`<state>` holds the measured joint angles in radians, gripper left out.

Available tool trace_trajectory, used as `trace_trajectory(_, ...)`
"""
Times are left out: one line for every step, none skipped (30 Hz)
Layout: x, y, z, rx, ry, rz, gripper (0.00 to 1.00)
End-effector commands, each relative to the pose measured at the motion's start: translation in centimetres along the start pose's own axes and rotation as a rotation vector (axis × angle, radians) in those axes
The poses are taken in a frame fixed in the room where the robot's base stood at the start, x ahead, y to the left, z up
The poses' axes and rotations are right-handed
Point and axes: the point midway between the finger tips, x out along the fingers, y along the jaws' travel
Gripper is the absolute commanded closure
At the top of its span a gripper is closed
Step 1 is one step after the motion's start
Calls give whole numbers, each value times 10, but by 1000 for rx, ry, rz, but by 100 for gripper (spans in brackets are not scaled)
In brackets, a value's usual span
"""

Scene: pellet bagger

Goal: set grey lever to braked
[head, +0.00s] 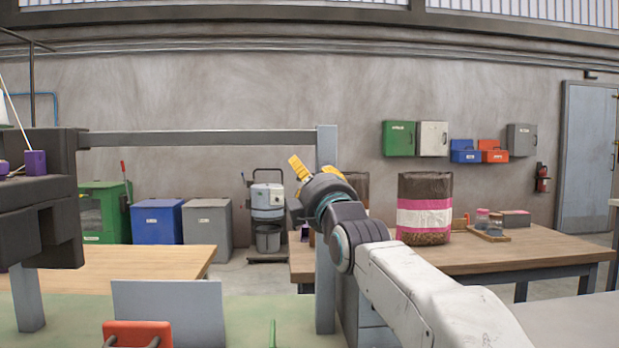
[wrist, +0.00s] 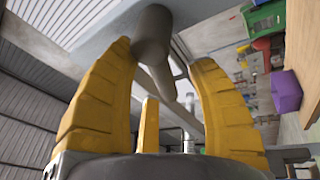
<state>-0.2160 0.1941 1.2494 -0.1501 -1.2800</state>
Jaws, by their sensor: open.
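My gripper (head: 314,170) is raised in the middle of the head view, its yellow fingers pointing up and away. In the wrist view my gripper (wrist: 163,52) is open, with one yellow finger on each side. A grey cylindrical part (wrist: 151,38), which looks like the grey lever's grip, shows between and beyond the fingertips. A thinner grey bar runs down from it. I cannot tell whether a finger touches it. I cannot make out the lever in the head view, nor read its setting.
A grey upright post (head: 326,240) stands by my gripper, with a crossbar (head: 200,138) running left. A dark machine block (head: 40,205) is at the left. A pink-banded pellet bag (head: 424,215) stands on the wooden table (head: 480,258) at the right. A purple bin (wrist: 286,90) shows in the wrist view.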

Motion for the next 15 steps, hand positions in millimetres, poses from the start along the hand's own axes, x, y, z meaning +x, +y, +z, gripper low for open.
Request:
trace_trajectory(0, 0, 0, 0, 0, 0, 49)
trace_trajectory(0, 0, 0, 0, 0, 0, 49)
trace_trajectory(0, 0, 0, 0, 0, 0, 49)
trace_trajectory(0, 0, 0, 0, 0, 0, 49)
trace_trajectory(0, 0, 0, 0, 0, 0, 47)
trace_trajectory(0, 0, 0, 0, 0, 0, 50)
trace_trajectory(0, 0, 0, 0, 0, 0, 53)
trace_trajectory(0, 0, 0, 0, 0, 0, 56)
trace_trajectory(0, 0, 0, 0, 0, 0, 59)
trace_trajectory(0, 0, 0, 0, 0, 0, 62)
trace_trajectory(0, 0, 0, 0, 0, 0, 65)
trace_trajectory(0, 0, 0, 0, 0, 0, 68)
trace_trajectory(0, 0, 0, 0, 0, 0, 71)
trace_trajectory(0, 0, 0, 0, 0, 0, 74)
trace_trajectory(0, 0, 0, 0, 0, 0, 77)
